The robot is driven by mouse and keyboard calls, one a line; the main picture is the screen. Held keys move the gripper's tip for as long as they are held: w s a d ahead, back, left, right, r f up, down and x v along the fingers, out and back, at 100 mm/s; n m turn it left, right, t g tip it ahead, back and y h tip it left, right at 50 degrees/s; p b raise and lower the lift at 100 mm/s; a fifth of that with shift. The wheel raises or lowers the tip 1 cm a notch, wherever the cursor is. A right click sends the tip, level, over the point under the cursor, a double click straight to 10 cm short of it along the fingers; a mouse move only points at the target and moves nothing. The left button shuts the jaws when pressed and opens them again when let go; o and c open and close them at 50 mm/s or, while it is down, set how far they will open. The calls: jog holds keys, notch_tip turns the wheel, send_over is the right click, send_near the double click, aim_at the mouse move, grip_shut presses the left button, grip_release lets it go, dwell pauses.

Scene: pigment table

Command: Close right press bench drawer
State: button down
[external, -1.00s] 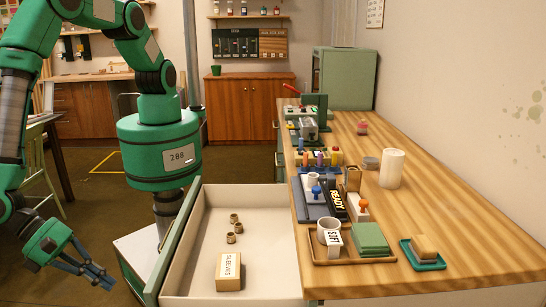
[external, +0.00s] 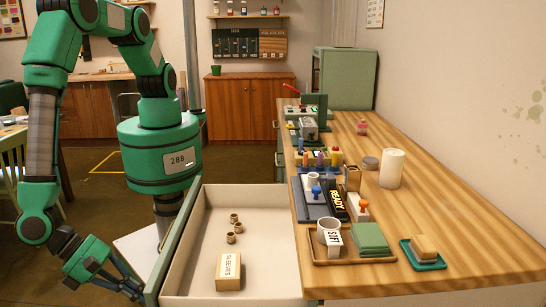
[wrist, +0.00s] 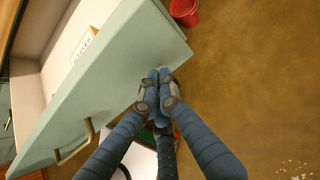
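The right press bench drawer (external: 270,225) stands pulled far out from the left side of the wooden bench (external: 440,235). Its green front (external: 176,248) faces my arm; in the wrist view the front (wrist: 120,75) shows a brass-coloured handle (wrist: 75,145). A box marked SLEEVES (external: 229,272) and several small brass sleeves (external: 234,228) lie inside the drawer. My gripper (external: 138,290) is low beside the outer face of the front. In the wrist view its blue fingers (wrist: 158,80) meet at the tips, empty, over the front's edge. I cannot tell whether they touch it.
A tray (external: 345,258) with a mug, a tan block on a teal dish (external: 424,251) and a white cylinder (external: 392,168) stand on the bench. A red bucket (wrist: 184,10) is on the floor. Open floor lies right of the drawer in the wrist view.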

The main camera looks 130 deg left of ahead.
jog(key=w+a+b, duration=0.1)
jog(key=w+a, duration=1.1)
jog(key=w+a+b, duration=0.2)
jog(key=w+a, duration=1)
jog(key=shift+w+a, duration=0.2)
jog(key=shift+a, duration=0.05)
jog(key=shift+w+a, duration=0.4)
jog(key=shift+r, duration=0.1)
jog(key=shift+s+d, duration=0.45)
jog(key=shift+d, duration=0.05)
jog(key=shift+s+d+r, duration=0.2)
jog(key=shift+s+d, duration=1)
jog(key=shift+d, duration=0.05)
jog(key=p+v, duration=0.2)
jog(key=v, duration=0.7)
jog(key=shift+s+r, duration=0.1)
jog(key=shift+r, duration=0.05)
